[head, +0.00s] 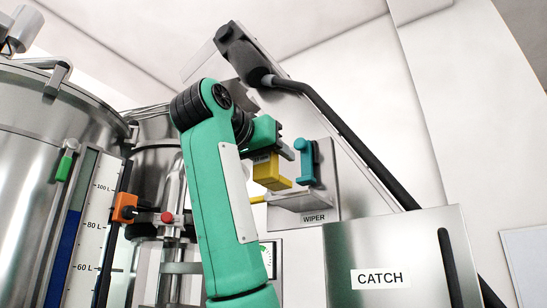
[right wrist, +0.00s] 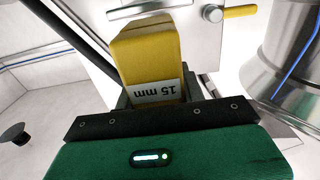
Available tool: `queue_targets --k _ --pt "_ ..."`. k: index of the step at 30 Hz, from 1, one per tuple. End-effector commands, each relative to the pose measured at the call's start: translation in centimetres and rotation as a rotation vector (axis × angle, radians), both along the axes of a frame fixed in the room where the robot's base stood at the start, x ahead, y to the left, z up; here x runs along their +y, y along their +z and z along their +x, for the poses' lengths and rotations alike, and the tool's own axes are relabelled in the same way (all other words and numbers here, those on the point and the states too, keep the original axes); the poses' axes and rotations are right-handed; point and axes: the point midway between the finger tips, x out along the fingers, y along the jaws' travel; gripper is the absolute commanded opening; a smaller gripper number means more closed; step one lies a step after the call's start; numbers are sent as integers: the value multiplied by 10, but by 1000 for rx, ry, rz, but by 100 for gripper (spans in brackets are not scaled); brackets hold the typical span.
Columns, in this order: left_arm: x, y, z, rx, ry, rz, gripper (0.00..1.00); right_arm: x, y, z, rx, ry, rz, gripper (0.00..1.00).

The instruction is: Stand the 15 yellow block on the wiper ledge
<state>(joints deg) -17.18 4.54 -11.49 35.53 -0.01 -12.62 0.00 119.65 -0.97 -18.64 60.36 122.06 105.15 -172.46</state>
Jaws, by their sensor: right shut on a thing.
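The yellow block (head: 268,172) is held by my right gripper (head: 284,149) just above and left of the wiper ledge (head: 305,199). In the right wrist view the yellow block (right wrist: 148,58) shows its "15 mm" label and sits between the jaws of my right gripper (right wrist: 155,97). The gripper is shut on it. The wiper ledge is a metal shelf on a plate marked "WIPER". In the head view I cannot tell whether the block touches the ledge. My left gripper is not in view.
A teal clamp-like piece (head: 306,162) stands on the wiper plate, close right of the block. A yellow handle (head: 258,199) juts out left of the ledge. The metal "CATCH" box (head: 400,250) is at lower right. Steel tanks (head: 50,130) and a level gauge fill the left.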

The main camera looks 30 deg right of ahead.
Motion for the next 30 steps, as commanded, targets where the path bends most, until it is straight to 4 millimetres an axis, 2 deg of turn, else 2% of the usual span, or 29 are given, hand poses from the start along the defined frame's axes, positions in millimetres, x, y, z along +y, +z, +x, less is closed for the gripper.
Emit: queue_targets --k 30 --pt "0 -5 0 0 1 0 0 0 1 -1 0 -1 -1 15"
